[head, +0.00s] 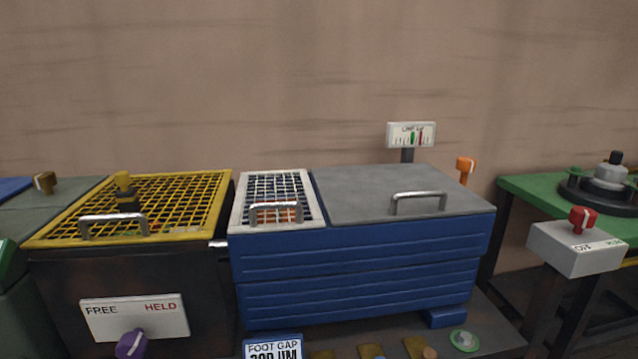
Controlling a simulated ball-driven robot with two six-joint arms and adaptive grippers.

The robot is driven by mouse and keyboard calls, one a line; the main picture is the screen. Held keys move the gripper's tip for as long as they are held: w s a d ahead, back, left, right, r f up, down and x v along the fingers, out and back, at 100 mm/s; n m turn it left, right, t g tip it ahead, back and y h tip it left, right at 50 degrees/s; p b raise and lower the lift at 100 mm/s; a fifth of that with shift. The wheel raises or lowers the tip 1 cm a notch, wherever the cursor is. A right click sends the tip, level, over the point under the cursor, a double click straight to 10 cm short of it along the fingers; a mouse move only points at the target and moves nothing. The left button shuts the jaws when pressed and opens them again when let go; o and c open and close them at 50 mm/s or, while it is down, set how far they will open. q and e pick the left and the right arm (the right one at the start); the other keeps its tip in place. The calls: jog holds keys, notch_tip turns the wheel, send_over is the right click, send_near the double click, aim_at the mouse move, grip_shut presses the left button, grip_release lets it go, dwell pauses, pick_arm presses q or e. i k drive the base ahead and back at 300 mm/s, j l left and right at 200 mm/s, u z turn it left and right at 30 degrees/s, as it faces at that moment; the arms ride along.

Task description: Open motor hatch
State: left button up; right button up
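A blue ribbed box (360,265) stands in the middle with two closed covers on top. Its right cover is a flat grey lid (360,190) with a metal bar handle (419,196). Its left cover is a small white-framed grid (237,212) with its own bar handle (276,206); something orange shows beneath the grid. Left of it, a dark box (60,290) carries a closed yellow mesh cover (222,200) with a bar handle (114,219). No label shows which cover is the motor hatch. Neither of my grippers is in view.
A FREE/HELD plate (110,307) with a purple knob (131,344) fronts the dark box. A gauge (411,134) and an orange lever (465,166) stand behind the blue box. A red-knobbed switch box (560,250) and green table (535,187) are right.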

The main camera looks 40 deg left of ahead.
aim_at(385, 193)
jog(key=u, duration=0.75)
